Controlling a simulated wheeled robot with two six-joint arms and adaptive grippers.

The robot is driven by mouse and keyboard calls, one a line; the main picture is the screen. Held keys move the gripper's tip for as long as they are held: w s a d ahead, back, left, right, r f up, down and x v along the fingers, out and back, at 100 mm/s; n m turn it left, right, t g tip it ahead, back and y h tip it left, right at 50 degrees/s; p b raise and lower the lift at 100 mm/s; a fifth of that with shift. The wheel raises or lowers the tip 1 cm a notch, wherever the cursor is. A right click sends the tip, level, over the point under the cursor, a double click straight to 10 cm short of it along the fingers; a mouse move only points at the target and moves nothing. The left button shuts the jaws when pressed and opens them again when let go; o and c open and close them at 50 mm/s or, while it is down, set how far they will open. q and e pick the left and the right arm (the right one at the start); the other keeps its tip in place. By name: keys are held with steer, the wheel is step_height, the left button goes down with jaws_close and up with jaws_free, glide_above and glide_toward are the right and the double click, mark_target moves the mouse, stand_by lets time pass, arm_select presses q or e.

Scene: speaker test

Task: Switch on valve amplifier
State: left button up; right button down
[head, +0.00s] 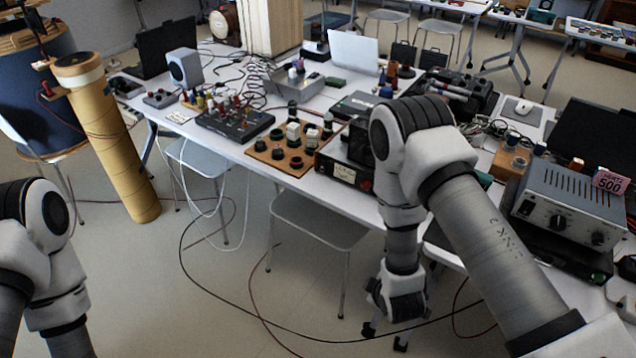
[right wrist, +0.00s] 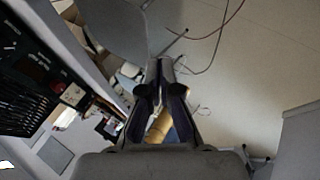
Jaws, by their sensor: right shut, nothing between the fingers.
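A black unit with a pale meter and a red knob on its front (head: 345,172) stands at the near table edge, partly behind my right arm; it looks like the valve amplifier, though no label is readable. A dark unit with a vent grille, a pale meter and a red knob (right wrist: 72,92) shows at the left of the right wrist view, apart from the fingers. My right gripper (right wrist: 160,70) is shut and empty, below the tabletop and in front of the table. In the head view its fingers are hidden. My left gripper is out of view; only its arm shows at the left.
A grey ribbed box with knobs (head: 568,205) and a pink 500 tag (head: 610,181) stands at the right. A wooden board with dark knobs (head: 283,152) and a black control box (head: 233,120) lie left of the meter unit. Chairs and cables occupy the floor in front.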

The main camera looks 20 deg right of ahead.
steer(key=w+a+n+t+b, duration=0.3)
steer(key=w+n+t+b, duration=0.35)
steer(key=w+b, duration=0.9)
arm_select(q)
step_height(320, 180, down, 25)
steer(key=b, duration=0.7)
arm_select(e)
steer(key=w+a+r+n+t, duration=0.1)
steer(key=w+r+t, duration=0.1)
steer(key=w, duration=0.2)
steer(key=w+a+r+n+t, duration=0.1)
steer(key=w+a+r+t, duration=0.1)
steer(key=w, duration=0.3)
steer(key=shift+w+a+r+t, duration=0.25)
steer(key=shift+r+t, duration=0.15)
steer(key=shift+t, duration=0.15)
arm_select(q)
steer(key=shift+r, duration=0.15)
